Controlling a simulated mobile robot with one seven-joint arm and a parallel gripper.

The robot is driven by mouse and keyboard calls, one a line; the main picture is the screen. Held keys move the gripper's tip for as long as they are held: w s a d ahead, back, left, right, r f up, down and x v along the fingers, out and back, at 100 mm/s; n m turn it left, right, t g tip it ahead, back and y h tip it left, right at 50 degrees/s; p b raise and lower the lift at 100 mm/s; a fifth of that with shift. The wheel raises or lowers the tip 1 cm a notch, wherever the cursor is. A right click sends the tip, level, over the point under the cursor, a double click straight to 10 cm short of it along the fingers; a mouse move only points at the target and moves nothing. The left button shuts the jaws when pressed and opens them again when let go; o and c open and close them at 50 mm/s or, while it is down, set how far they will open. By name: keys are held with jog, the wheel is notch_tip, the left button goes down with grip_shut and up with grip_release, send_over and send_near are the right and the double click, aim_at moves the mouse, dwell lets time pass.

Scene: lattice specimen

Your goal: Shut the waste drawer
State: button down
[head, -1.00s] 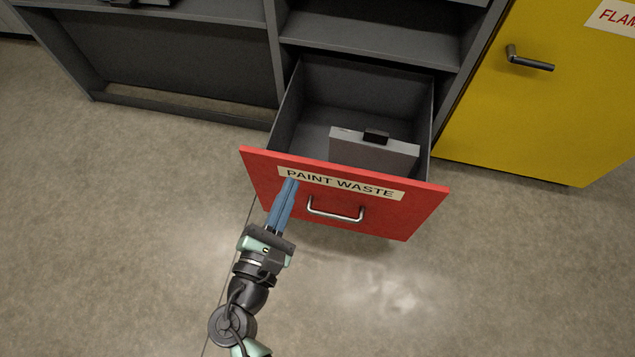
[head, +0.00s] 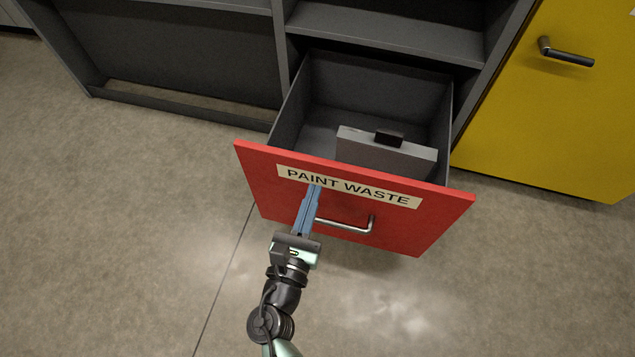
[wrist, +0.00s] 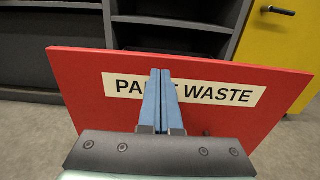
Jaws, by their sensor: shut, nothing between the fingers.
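The waste drawer has a red front (head: 432,228) with a label reading PAINT WASTE (head: 388,193) and a silver bar handle (head: 350,226). It stands pulled out from the grey cabinet, its inside visible from above. My gripper (head: 315,190) is shut and empty, its blue fingers pointing at the front, just left of the handle and at the label's lower edge. In the wrist view the red front (wrist: 85,75) fills the middle, and the shut fingers (wrist: 161,75) cover part of the label. I cannot tell whether the fingertips touch the front.
A grey box with a black top piece (head: 385,150) stands inside the drawer. Grey shelves (head: 390,38) rise behind it. A yellow cabinet (head: 545,120) with a dark lever handle (head: 566,52) stands to the right. The floor (head: 120,220) around the drawer is clear.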

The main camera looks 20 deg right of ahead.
aim_at(322, 168)
jog(key=shift+b+x, duration=0.5)
jog(key=shift+x, duration=1.45)
jog(key=shift+w+d, duration=0.1)
